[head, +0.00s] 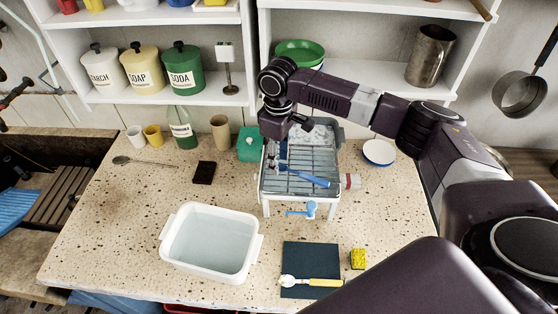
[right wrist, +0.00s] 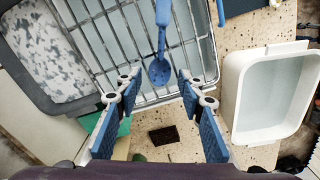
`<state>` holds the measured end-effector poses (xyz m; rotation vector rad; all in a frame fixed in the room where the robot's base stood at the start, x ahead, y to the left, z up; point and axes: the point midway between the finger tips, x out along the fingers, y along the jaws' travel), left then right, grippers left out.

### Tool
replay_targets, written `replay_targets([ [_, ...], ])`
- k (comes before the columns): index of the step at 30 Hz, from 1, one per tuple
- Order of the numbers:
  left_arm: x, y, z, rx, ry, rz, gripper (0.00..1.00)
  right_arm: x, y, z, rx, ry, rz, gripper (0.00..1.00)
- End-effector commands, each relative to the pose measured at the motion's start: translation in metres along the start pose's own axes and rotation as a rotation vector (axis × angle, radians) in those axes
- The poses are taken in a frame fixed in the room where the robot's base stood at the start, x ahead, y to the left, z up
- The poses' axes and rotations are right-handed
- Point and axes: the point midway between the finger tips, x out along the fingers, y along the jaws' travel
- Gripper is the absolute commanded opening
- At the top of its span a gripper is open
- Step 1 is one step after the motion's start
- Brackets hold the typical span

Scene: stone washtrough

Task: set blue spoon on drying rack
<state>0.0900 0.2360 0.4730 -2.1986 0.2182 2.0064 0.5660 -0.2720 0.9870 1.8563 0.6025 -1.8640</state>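The blue spoon (head: 308,179) lies across the wires of the drying rack (head: 266,190), its handle toward the rack's right front. In the right wrist view, the spoon's bowl (right wrist: 159,71) is over the grid of the rack (right wrist: 95,40). My right gripper (right wrist: 158,90) is open and empty, its fingers spread to either side, just short of the bowl and apart from it. In the head view, my right wrist hangs over the rack's back left and mostly hides the fingers. My left gripper is not in view.
A white basin (head: 168,245) of water stands front left of the rack. A dark mat (head: 300,258) with a yellow-handled brush and a yellow sponge (head: 358,259) lie in front. A grey speckled item (right wrist: 50,65) is at the rack's back. A dark brown block (head: 204,172) lies left.

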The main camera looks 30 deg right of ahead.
Motion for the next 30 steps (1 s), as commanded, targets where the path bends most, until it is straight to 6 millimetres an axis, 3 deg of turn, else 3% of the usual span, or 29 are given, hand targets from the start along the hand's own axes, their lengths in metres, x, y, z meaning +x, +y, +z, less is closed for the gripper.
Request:
replay_targets([
  [15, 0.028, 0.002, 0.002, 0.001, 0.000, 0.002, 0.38, -0.098, 0.001, -0.001, 0.001, 0.004, 0.002, 0.36],
  [21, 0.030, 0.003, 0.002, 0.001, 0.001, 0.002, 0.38, -0.112, 0.001, -0.001, 0.001, 0.002, 0.001, 0.36],
  [30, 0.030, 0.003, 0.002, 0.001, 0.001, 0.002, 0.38, -0.113, 0.000, 0.000, 0.001, 0.002, 0.001, 0.36],
])
